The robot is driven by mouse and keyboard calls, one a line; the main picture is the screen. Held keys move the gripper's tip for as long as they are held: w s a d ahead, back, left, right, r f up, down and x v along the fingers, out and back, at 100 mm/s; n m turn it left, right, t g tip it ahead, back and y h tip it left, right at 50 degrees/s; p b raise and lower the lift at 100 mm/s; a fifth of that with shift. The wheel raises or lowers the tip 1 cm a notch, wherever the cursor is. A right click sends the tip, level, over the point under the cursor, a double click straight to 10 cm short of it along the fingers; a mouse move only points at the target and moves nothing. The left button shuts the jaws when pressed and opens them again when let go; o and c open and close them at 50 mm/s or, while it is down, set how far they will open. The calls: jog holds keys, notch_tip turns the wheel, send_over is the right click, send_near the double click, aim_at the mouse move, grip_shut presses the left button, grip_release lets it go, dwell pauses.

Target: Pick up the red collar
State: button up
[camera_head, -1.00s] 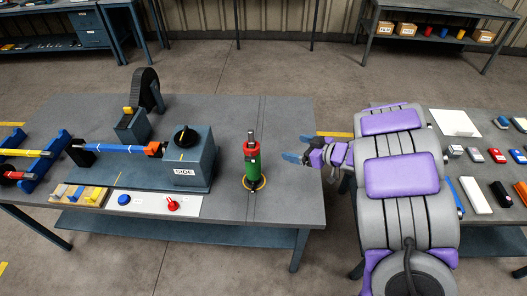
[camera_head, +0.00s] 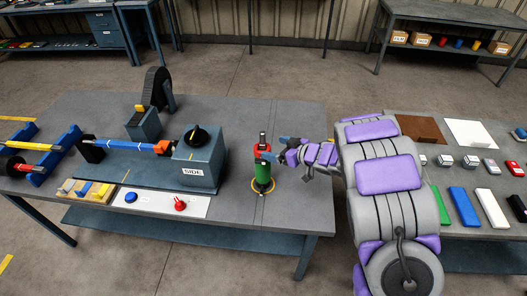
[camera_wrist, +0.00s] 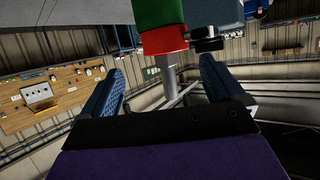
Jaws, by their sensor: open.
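The red collar (camera_head: 262,147) sits on top of a green cylinder (camera_head: 262,172), around an upright grey rod (camera_head: 262,136). The stack stands on a round yellow-rimmed base near the bench's right end. My gripper (camera_head: 276,150) is just right of the collar, with its blue fingers open and pointing left at it. Whether a finger touches the collar cannot be told.
A grey housing labelled SIDE (camera_head: 200,160) stands left of the stack, with a black knob on top. A white panel (camera_head: 160,203) with blue and red knobs lies in front of it. A second bench (camera_head: 480,233) on the right holds several small parts.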

aim_at(267, 150)
jog(key=a, duration=0.1)
jog(key=a+f+b, duration=0.1)
jog(key=w+a+f, duration=0.1)
jog(key=a, duration=0.1)
jog(key=shift+w+a+f, duration=0.1)
jog(key=shift+f, duration=0.1)
jog(key=shift+w+a+f+b, duration=0.1)
jog(key=shift+w+b, duration=0.05)
jog(key=shift+b, duration=0.15)
jog(key=shift+w+d+f, duration=0.1)
jog(key=shift+d, duration=0.1)
jog(key=shift+a, duration=0.25)
jog(key=c, duration=0.6)
jog(key=shift+d, duration=0.1)
jog(key=c, duration=0.7)
jog(key=shift+o, duration=0.2)
notch_tip(267, 150, up, 10)
jog(key=p, duration=0.3)
jog(key=shift+w, duration=0.15)
jog(key=shift+c, duration=1.4)
